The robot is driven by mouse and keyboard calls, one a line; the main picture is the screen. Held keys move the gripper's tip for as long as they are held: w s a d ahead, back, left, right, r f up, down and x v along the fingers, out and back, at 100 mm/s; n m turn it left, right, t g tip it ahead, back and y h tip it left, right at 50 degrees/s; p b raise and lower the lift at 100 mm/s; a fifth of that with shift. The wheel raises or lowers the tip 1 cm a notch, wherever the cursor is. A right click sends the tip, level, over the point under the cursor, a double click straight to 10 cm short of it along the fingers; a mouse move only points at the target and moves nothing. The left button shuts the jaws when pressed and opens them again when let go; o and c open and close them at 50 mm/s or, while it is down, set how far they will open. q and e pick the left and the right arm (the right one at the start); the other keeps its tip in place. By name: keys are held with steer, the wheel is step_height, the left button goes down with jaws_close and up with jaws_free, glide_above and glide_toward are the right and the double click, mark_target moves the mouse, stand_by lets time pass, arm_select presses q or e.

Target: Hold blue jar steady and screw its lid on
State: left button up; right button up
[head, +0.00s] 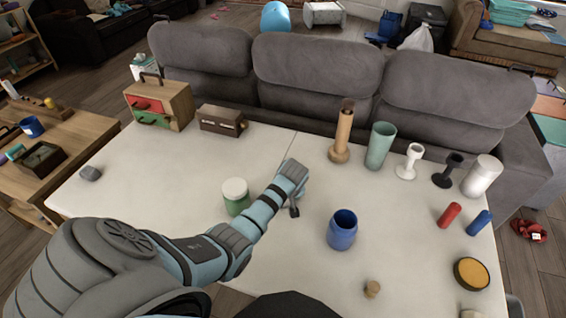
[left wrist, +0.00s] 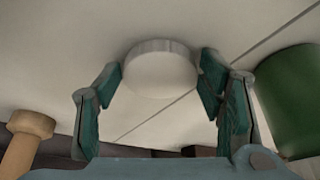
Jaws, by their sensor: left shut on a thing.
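The blue jar (head: 342,234) stands upright and open-topped on the white table, right of my left gripper. My left gripper (head: 294,208) is low over the middle of the table, apart from the jar. In the left wrist view, its two fingers (left wrist: 161,82) are shut on a white round lid (left wrist: 160,74). In the head view the hand hides this lid. My right gripper is in neither view.
A green jar with a white lid (head: 236,196) stands close left of my left arm. The table's left side is mostly clear.

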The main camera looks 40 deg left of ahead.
arm_select(q)
steer(key=shift+r, duration=0.1)
step_height(320, 180, up, 20)
steer(key=p, duration=0.4)
steer(key=shift+p, duration=0.4)
